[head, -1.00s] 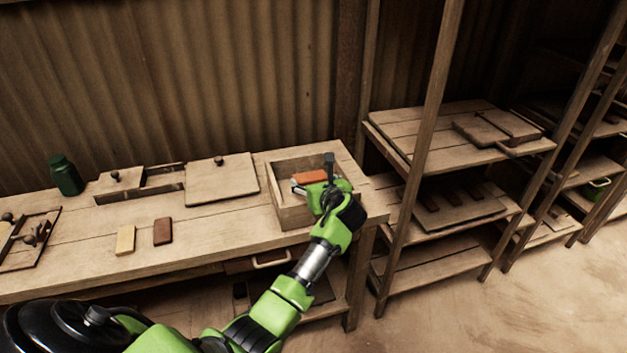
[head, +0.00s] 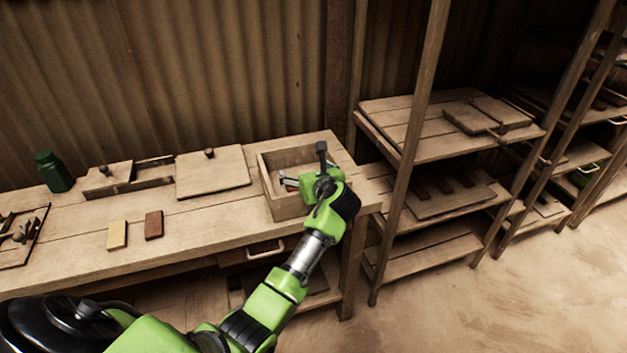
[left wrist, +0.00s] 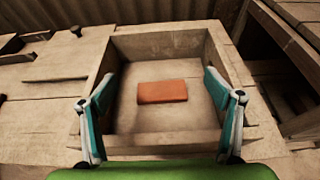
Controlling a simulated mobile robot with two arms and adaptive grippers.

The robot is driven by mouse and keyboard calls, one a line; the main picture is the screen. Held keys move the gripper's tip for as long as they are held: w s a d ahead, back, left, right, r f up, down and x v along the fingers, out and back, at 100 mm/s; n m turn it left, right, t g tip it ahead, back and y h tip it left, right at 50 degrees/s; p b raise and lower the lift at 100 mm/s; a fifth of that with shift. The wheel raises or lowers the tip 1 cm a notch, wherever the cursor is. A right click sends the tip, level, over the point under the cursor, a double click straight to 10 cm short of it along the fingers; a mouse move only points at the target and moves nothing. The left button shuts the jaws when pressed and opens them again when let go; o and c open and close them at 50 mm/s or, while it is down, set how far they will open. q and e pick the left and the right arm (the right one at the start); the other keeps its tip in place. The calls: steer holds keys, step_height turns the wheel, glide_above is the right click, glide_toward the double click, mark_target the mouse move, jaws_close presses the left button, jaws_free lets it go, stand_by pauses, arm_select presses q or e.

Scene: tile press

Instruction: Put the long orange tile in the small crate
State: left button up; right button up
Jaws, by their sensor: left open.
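The long orange tile (left wrist: 162,91) lies flat on the floor of the small wooden crate, near its middle, in the left wrist view. The crate (left wrist: 215,131) is open at the top and sits at the right end of the workbench; it also shows in the head view (head: 290,207). My left gripper (left wrist: 160,108) is open, its two fingers spread wide on either side of the tile and apart from it. My right gripper is not in view.
A cream tile (head: 117,235) and a brown tile (head: 154,225) lie on the bench left of the crate. Wooden shelves (head: 450,145) stand to the right.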

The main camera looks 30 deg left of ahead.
arm_select(q)
steer(key=v, duration=1.1)
steer(key=d+f+n+h, duration=0.2)
steer(key=d+f+h, duration=0.15)
steer(key=f, duration=1.25)
steer(key=s+d+f+n+g+h, duration=0.25)
steer(key=s+f, duration=0.35)
steer(key=f, duration=0.6)
steer(key=s+d+f+n+g+h, duration=0.1)
steer(key=s+d+f+n, duration=0.15)
steer(key=s+f, duration=0.6)
steer(key=s+d+f+n+g+h, duration=0.25)
steer(key=s+f+n, duration=0.55)
steer(key=s+f, duration=0.95)
steer(key=s+a+f+n+g, duration=0.1)
steer(key=s+f+n, duration=0.2)
steer(key=s, duration=0.7)
steer(key=s+a+f+n+g, duration=0.1)
steer(key=s+f+n, duration=0.2)
steer(key=s, duration=0.7)
steer(key=n, duration=0.2)
steer(key=shift+s+f+n+h, duration=0.15)
steer(key=shift+s+n+h, duration=0.2)
steer(key=shift+n, duration=0.05)
